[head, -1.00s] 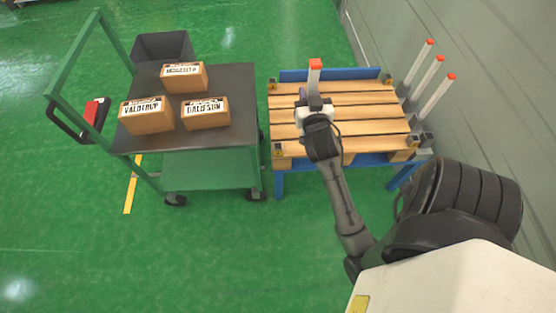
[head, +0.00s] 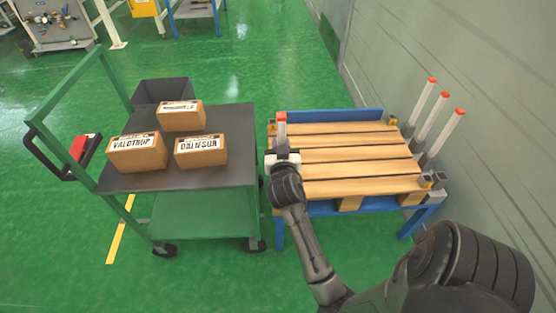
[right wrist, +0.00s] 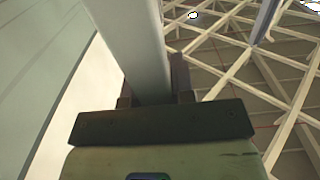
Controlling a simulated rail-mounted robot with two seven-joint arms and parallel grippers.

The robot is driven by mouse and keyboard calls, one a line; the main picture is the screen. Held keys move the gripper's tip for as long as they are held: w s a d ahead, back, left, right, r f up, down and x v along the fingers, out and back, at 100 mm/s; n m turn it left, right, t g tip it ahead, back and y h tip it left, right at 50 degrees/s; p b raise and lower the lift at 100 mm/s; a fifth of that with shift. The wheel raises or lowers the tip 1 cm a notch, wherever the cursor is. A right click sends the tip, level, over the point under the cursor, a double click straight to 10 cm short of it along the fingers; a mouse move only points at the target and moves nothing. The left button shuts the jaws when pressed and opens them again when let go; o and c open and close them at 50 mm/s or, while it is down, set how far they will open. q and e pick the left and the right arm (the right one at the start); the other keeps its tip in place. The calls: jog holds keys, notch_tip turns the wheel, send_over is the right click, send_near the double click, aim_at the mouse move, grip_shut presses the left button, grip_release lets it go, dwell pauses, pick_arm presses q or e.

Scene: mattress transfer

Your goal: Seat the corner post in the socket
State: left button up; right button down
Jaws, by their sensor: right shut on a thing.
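The corner post (head: 281,131) is pale with a red-orange top and stands about upright in my right gripper (head: 283,157). The gripper is shut on it, above the left edge of the pallet (head: 345,155). In the right wrist view the grey post (right wrist: 136,45) rises between the fingers (right wrist: 158,95). Dark corner sockets with yellow marks show at the pallet's back left (head: 271,128), back right (head: 392,121) and front right (head: 426,181). The front left corner and the post's lower end are hidden by my arm and gripper. My left gripper is not in view.
Three more red-topped posts (head: 438,116) stand in a row at the pallet's right, near the grey wall (head: 460,60). A green cart (head: 235,180) with three labelled boxes (head: 137,153) stands close on the left, with a dark bin (head: 163,91) behind it.

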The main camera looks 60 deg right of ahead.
jog(key=f+b, duration=0.2)
jog(key=f, duration=0.1)
jog(key=f+b, duration=0.1)
jog(key=shift+w+a+f, duration=0.1)
jog(key=shift+w+f, duration=0.1)
jog(key=shift+w, duration=0.15)
jog(key=shift+w+f, duration=0.1)
jog(key=shift+f, duration=0.1)
jog(key=c, duration=1)
grip_release()
jog(key=shift+o, duration=0.2)
